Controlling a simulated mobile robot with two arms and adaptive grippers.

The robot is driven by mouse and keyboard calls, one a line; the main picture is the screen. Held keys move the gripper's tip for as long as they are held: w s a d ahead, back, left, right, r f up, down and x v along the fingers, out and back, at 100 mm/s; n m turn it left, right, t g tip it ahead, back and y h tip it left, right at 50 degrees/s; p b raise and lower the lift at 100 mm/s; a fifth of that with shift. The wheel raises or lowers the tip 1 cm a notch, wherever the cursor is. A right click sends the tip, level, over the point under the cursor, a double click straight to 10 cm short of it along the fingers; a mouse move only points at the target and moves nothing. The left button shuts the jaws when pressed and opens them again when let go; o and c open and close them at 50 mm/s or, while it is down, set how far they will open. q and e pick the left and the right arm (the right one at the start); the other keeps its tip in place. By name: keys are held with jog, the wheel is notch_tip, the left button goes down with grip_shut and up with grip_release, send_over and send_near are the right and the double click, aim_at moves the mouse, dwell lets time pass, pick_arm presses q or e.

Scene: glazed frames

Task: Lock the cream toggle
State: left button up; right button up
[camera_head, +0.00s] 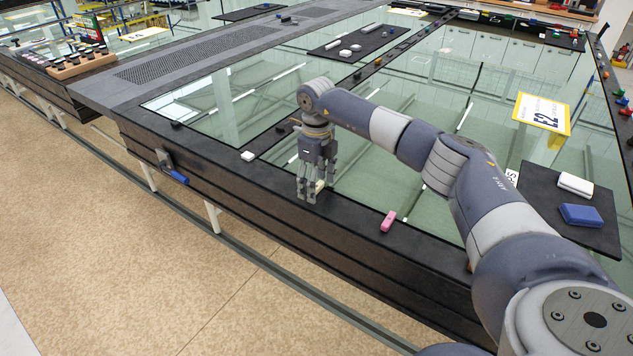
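A small cream piece (320,185), which I take to be the cream toggle, shows on the dark front rail just behind the fingers of my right gripper (307,196). Most of it is hidden by the fingers, so I cannot tell its position or whether it is locked. My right gripper points down, low over the rail. I cannot tell whether its fingers touch the cream piece or how far apart they are. My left gripper is not in view.
A pink toggle (388,221) sits on the rail to the right, a white block (248,156) to the left. A blue-handled latch (173,174) is on the rail's front face. A dark mat (560,226) bears white and blue boxes. Glass panes (400,200) lie behind the rail.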

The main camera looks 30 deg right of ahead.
jog(key=shift+r, duration=0.1)
notch_tip(320, 180, up, 12)
dwell(0.5)
dwell(0.5)
